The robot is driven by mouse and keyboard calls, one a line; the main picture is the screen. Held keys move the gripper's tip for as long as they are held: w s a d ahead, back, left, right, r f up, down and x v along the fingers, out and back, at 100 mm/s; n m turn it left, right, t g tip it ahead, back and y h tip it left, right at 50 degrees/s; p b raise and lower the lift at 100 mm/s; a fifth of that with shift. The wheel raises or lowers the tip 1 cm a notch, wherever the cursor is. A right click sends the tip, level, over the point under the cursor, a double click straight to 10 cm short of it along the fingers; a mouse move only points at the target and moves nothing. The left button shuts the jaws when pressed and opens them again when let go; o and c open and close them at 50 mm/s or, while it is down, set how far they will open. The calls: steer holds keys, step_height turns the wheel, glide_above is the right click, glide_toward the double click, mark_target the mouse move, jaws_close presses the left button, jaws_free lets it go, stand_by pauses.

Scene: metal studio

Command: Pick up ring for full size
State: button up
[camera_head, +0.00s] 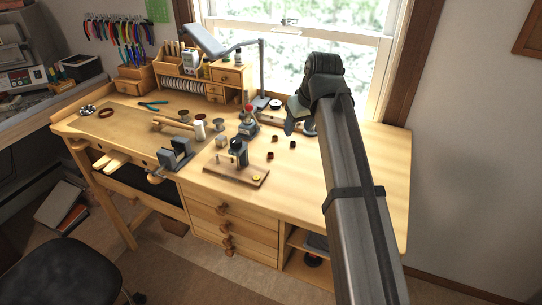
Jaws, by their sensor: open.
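Several small dark reddish-brown pieces (271,155) stand apart on the bare wood right of the bench's middle; they are too small to tell whether one is the ring. A small yellow-gold piece (257,177) lies on the wooden base board (235,177) of a dark bench tool (238,152). A larger brown hoop (106,112) lies at the bench's left. My gripper (291,128) is at the end of my arm, over the back right of the bench, behind the small dark pieces. Its jaws are open, though the fingers are small and partly dark. I see nothing between them.
Behind stand a desk lamp (225,45) and a small wooden organizer (231,76). The wooden bench top (300,185) is clear at front right. A window (300,40) is behind.

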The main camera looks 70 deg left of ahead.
steer(key=s+n, duration=0.1)
steer(key=s, duration=0.3)
glide_toward(272, 159)
steer(key=shift+s+a+f, duration=0.1)
steer(key=shift+a+f, duration=0.2)
steer(key=shift+a, duration=0.2)
steer(key=shift+s+a+f, duration=0.1)
steer(key=shift+a+f, duration=0.2)
steer(key=shift+a, duration=0.2)
steer(key=shift+w+x, duration=0.2)
steer(key=shift+x, duration=2.5)
steer(key=shift+a, duration=0.1)
jaws_close()
